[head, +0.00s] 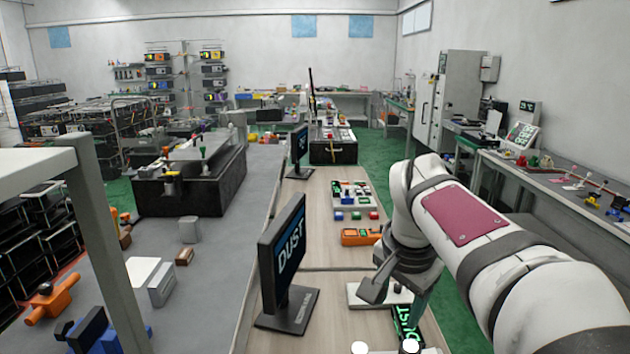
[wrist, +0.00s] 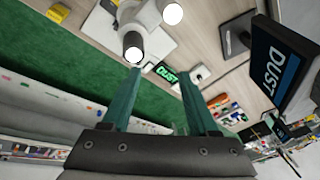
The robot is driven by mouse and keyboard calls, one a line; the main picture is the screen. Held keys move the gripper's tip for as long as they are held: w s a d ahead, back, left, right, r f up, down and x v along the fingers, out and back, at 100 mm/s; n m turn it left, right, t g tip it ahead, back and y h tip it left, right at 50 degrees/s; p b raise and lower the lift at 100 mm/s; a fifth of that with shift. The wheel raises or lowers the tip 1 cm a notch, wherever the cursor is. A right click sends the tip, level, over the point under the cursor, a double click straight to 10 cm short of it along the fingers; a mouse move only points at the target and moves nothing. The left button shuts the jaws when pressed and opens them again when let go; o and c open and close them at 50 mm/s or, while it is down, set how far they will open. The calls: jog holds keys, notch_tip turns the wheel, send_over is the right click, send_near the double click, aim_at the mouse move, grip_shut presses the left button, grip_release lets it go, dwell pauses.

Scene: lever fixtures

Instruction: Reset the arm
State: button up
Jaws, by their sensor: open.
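My arm (head: 465,225), white with dark bands and a maroon panel, reaches in from the lower right in the head view. It is bent, with its wrist over the wooden bench (head: 320,215). My gripper (wrist: 158,73) shows two teal fingers in the wrist view, spread apart with nothing between them. In the head view only part of a teal finger shows below the wrist. Beyond the fingers in the wrist view are a dark sign with green letters (wrist: 166,73) and a white fixture with round white ends (wrist: 145,32). I cannot tell any contact.
A black monitor reading DUST (head: 282,255) stands on the bench left of my wrist. An orange fixture (head: 358,237) and a board of coloured parts (head: 352,194) lie farther back. A second monitor (head: 299,152) stands behind. Green floor (head: 468,305) shows beside the bench.

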jog(key=s+a+f+n+t+y, duration=0.1)
jog(key=s+a+f+n+t, duration=0.15)
jog(key=s, duration=0.65)
jog(key=s+a+f+n+t+y, duration=0.1)
jog(key=s+a+f+n+y, duration=0.2)
jog(key=s, duration=0.5)
jog(key=s+f+m+g+h, duration=0.1)
jog(key=s+f+g, duration=0.6)
jog(key=s, duration=0.3)
jog(key=shift+s+a+f, duration=0.25)
jog(key=shift+s+a, duration=0.05)
jog(key=shift+a, duration=0.1)
